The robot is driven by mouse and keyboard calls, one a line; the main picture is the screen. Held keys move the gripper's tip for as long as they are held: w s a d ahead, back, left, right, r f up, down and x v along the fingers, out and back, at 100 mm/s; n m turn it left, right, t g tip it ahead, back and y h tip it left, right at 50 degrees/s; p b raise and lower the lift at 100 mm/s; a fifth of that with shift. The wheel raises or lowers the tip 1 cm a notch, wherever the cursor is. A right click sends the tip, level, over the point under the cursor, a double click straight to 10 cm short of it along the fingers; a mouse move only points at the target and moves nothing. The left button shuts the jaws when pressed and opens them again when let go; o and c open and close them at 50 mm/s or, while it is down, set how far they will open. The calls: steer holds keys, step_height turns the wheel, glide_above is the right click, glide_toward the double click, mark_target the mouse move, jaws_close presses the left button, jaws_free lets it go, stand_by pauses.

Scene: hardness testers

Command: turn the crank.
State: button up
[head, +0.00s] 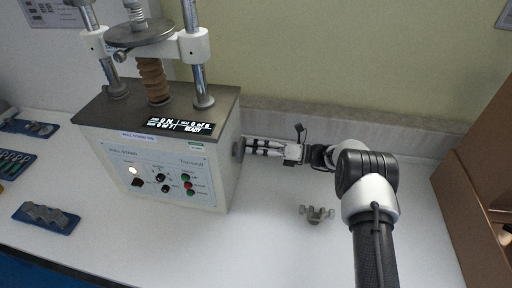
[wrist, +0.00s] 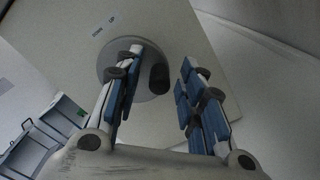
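The crank shows in the wrist view as a round grey disc (wrist: 148,92) with a dark, stubby handle (wrist: 159,78) near its right edge. In the head view the crank (head: 238,150) is on the right side wall of the white testing machine (head: 160,170), mostly edge-on. My gripper (head: 250,147) reaches it from the right. In the wrist view my gripper (wrist: 162,82) is open, with its blue-padded fingers on either side of the handle. A gap shows between the handle and the right finger. The left finger covers part of the disc, and I cannot tell whether it touches the handle.
A small grey metal part (head: 317,214) lies on the white table below my arm. Blue trays with parts (head: 47,217) lie left of the machine. A brown box (head: 480,180) stands at the right edge. The wall is close behind my gripper. The table's front right is mostly clear.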

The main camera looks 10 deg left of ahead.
steer(key=d, duration=1.2)
steer(key=shift+w, duration=0.35)
steer(key=s+d+r+n+h, duration=0.2)
steer(key=s+r+n+h, duration=0.35)
steer(key=s+r, duration=0.3)
steer(key=s+d+r+n+h, duration=0.2)
steer(key=s+r+n+h, duration=0.2)
steer(key=s+r+n, duration=0.4)
steer(key=s+d+n+t+h, duration=0.3)
steer(key=s+d+n, duration=0.3)
steer(key=s, duration=0.4)
steer(key=s+d+r+n+t+h, duration=0.1)
steer(key=s+d+n+h, duration=0.4)
steer(key=s, duration=0.6)
steer(key=d+n+t, duration=0.1)
steer(key=d+n, duration=0.1)
steer(key=d, duration=0.1)
steer(key=shift+s+r+t, duration=0.25)
steer(key=shift+s+t, duration=0.05)
steer(key=shift+t, duration=0.1)
